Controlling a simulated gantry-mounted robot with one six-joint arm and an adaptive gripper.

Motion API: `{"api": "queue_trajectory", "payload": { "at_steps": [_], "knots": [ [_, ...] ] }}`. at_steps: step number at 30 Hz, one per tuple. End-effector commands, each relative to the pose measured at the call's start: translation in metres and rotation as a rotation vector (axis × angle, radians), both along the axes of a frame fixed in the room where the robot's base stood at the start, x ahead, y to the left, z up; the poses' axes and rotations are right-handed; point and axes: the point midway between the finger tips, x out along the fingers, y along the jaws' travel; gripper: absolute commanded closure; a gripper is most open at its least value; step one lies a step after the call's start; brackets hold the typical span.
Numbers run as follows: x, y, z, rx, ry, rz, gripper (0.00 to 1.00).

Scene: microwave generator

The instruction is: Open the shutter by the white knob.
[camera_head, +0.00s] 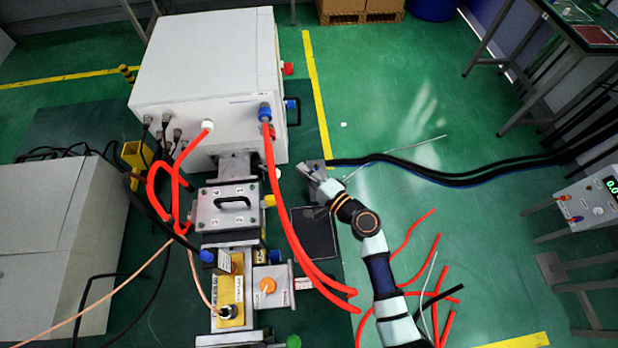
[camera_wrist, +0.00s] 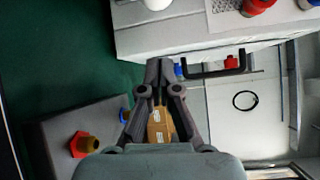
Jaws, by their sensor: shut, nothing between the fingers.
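My gripper (camera_head: 307,168) is at the right of the waveguide assembly in the head view. Its fingers are closed together and empty, as the wrist view (camera_wrist: 158,66) shows. A small white knob (camera_head: 277,173) sits at the right side of the metal waveguide section (camera_head: 238,166), below the white cabinet. The gripper is a short way to its right, apart from it in the picture. A white round piece (camera_wrist: 157,4) is cut off at the top edge of the wrist view; I cannot tell whether it is the same knob. The shutter's own position cannot be made out.
The white cabinet (camera_head: 205,62) stands behind, with another white cap (camera_head: 208,125) on its front. Red hoses (camera_head: 285,235) run down between the assembly and my arm. A black handle (camera_head: 232,203) tops the metal box at left. Green floor (camera_head: 400,110) is open at right.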

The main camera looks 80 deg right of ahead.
Motion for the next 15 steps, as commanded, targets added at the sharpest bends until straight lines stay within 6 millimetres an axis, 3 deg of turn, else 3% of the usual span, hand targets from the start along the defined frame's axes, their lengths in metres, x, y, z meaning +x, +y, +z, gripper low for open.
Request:
{"api": "queue_trajectory", "payload": {
  "at_steps": [6, 9, 15],
  "knots": [
    [0.040, -0.027, -0.003, -0.002, 0.000, 0.003, 1.00],
    [0.044, -0.009, 0.001, 0.002, 0.003, 0.004, 1.00],
    [0.049, 0.009, 0.005, -0.001, 0.002, 0.000, 1.00]
  ]
}}
